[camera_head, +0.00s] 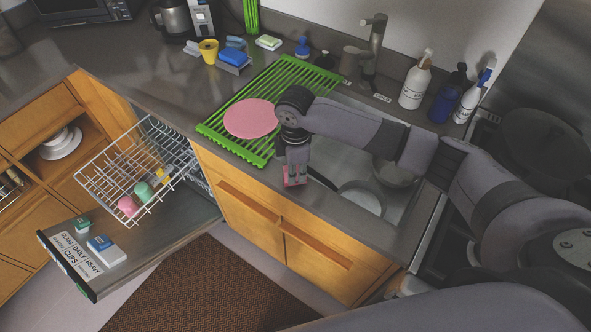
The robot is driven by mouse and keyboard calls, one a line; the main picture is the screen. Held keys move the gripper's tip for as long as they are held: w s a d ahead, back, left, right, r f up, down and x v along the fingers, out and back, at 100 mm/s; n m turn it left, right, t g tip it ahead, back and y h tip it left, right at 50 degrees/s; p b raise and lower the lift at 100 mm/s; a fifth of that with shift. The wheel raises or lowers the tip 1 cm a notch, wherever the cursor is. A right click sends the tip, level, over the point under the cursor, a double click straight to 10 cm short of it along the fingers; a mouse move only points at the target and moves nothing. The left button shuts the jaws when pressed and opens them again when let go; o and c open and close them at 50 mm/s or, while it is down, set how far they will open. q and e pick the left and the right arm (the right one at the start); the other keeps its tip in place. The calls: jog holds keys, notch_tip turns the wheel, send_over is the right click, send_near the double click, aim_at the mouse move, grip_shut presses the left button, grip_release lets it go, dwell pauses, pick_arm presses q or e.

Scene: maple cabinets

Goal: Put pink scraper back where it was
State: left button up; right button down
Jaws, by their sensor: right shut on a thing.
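My right gripper (294,168) points down at the front edge of the counter by the sink. It is shut on the pink scraper (293,181), a small pink piece that shows just below the fingers. The gripper hides most of the scraper. I cannot tell whether the scraper touches the counter. My left gripper is not in view.
A green drying rack (214,133) with a pink round plate (250,118) lies left of the gripper. The sink (325,158) holds dishes. Bottles (415,85) stand behind it. The open dishwasher (183,220) has its rack (100,182) pulled out. A blue sponge (233,57) sits at the back.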

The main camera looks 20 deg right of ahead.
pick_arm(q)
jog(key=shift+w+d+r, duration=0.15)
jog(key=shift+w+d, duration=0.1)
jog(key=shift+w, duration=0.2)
pick_arm(e)
jog(key=shift+f, duration=0.5)
jog(key=c, duration=1.5)
grip_release()
jog(key=shift+f, duration=0.1)
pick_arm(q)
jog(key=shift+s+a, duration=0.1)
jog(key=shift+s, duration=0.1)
pick_arm(e)
jog(key=shift+r, duration=0.25)
pick_arm(q)
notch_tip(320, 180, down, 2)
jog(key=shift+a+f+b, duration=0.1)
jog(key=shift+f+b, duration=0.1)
jog(key=shift+b, duration=1)
pick_arm(e)
notch_tip(320, 180, up, 12)
jog(key=shift+f, duration=0.1)
